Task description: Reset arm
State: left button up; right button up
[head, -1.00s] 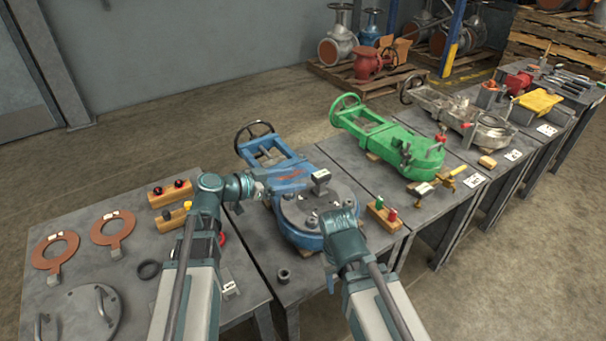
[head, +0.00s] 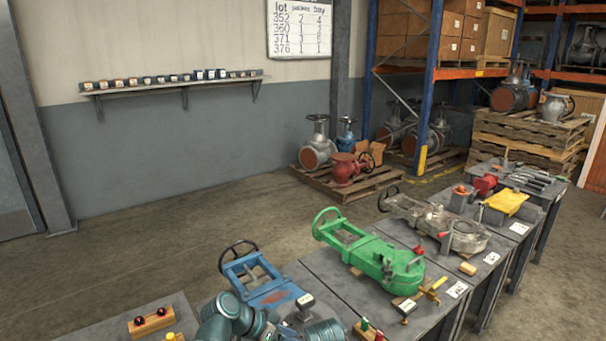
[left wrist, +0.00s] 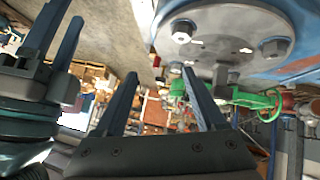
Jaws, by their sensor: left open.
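My left gripper (left wrist: 160,100) shows in the left wrist view with its two dark fingers apart and nothing between them. Beside it at the left is my right gripper (left wrist: 58,38), its fingers also apart and empty. A round steel flange plate (left wrist: 225,30) with bolts, on a blue valve body (left wrist: 305,65), lies close beyond the left fingers at the upper right. In the head view, the blue valve (head: 265,285) lies on the bench at the bottom, partly hidden by my arms. The fingertips are not visible in the head view.
A green valve (head: 375,260) and a grey valve (head: 440,222) lie along the benches to the right. A wooden block with red knobs (head: 152,322) sits at the lower left. A wall shelf (head: 170,84) holds several small items.

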pick_arm(q)
jog(key=s+a+r+n+g+y+p, duration=0.3)
jog(key=s+r+n+y+p, duration=0.2)
jog(key=s+y+p, duration=0.5)
notch_tip(320, 180, up, 2)
jog(key=shift+s+a+r+n+g+p, duration=0.15)
jog(key=shift+s+n+g+p, duration=0.35)
jog(key=shift+s, duration=0.65)
pick_arm(e)
notch_tip(320, 180, up, 14)
